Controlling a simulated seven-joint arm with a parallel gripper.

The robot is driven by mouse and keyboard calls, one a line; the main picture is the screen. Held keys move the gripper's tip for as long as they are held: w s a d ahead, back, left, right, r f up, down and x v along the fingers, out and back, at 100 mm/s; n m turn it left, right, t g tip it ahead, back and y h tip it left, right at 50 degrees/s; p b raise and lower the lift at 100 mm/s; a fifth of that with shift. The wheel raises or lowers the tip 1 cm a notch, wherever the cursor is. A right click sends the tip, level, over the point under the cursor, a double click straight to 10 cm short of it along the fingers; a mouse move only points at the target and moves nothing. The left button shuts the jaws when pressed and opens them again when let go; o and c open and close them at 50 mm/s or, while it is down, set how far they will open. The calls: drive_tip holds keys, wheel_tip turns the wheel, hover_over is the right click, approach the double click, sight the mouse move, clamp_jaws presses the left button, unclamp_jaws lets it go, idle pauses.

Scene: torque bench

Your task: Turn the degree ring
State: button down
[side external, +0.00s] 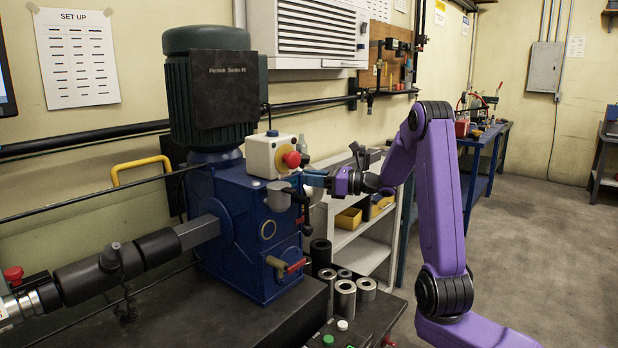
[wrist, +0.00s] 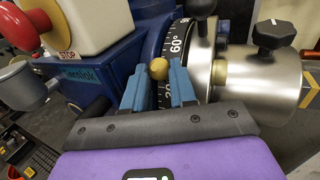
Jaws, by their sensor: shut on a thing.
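The degree ring (wrist: 178,43) is a black band with white marks, "60°" readable near its top, on the blue machine (side external: 235,215) beside a steel drum (wrist: 262,78). A small brass knob (wrist: 158,68) stands out from the ring. My gripper (wrist: 160,84) has its blue fingers on either side of this knob and is shut on it. In the side view my gripper (side external: 314,178) reaches the machine's right side from the right. The ring cannot be made out in that view.
A black knob (wrist: 202,7) and a black-handled clamp screw (wrist: 274,36) stand close to the fingers. A stop box with a red button (side external: 291,159) sits just above. Metal sleeves (side external: 345,298) stand on the bench below. The floor at right is clear.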

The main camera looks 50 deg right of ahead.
drive_tip(key=c, duration=0.9)
unclamp_jaws()
drive_tip(key=shift+f, duration=0.1)
drive_tip(key=shift+s, duration=0.1)
drive_tip(key=v, duration=1.7)
drive_tip(key=shift+s+d, duration=0.1)
drive_tip(key=shift+s, duration=0.05)
